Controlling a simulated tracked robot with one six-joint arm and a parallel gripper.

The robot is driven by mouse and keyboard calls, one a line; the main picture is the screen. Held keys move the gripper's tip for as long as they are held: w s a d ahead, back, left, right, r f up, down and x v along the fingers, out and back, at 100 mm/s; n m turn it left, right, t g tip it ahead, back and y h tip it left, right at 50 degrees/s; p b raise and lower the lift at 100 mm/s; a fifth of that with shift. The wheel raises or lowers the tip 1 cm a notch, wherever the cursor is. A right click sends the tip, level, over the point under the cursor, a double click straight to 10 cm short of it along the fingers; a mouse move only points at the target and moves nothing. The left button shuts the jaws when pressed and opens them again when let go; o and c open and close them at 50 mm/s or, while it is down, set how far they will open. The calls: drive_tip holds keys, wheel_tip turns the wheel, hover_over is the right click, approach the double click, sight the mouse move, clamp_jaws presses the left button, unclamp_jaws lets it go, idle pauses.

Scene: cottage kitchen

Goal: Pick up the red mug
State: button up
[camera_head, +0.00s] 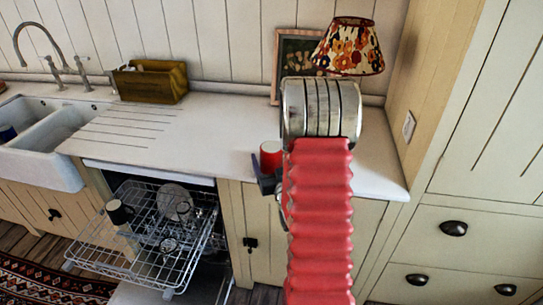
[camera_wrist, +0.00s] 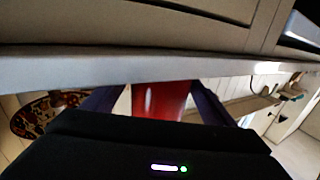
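The red mug (camera_head: 271,154) stands upright on the white worktop near its front edge, with its light rim and dark inside showing in the head view. My gripper (camera_head: 266,175) is low at the worktop's front edge, just in front of the mug. In the wrist view, which looks upside down, the mug (camera_wrist: 160,98) sits between the two dark fingers of my gripper (camera_wrist: 158,100). The fingers are spread on either side of it. A narrow gap shows on the left; the right finger looks very close. The mug's lower part is partly hidden.
The worktop (camera_head: 215,135) has free room left of the mug. A floral lamp (camera_head: 348,47) and a framed picture (camera_head: 297,55) stand behind my arm. A wooden box (camera_head: 150,82) is near the sink (camera_head: 50,140). An open dishwasher rack (camera_head: 150,240) juts out below.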

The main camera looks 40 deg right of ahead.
sight(271, 145)
drive_tip(key=c, duration=1.4)
drive_tip(key=shift+o, duration=0.2)
drive_tip(key=shift+r, duration=0.1)
drive_tip(key=shift+r, duration=4.95)
drive_tip(key=n, duration=0.4)
drive_tip(key=shift+n, duration=1.5)
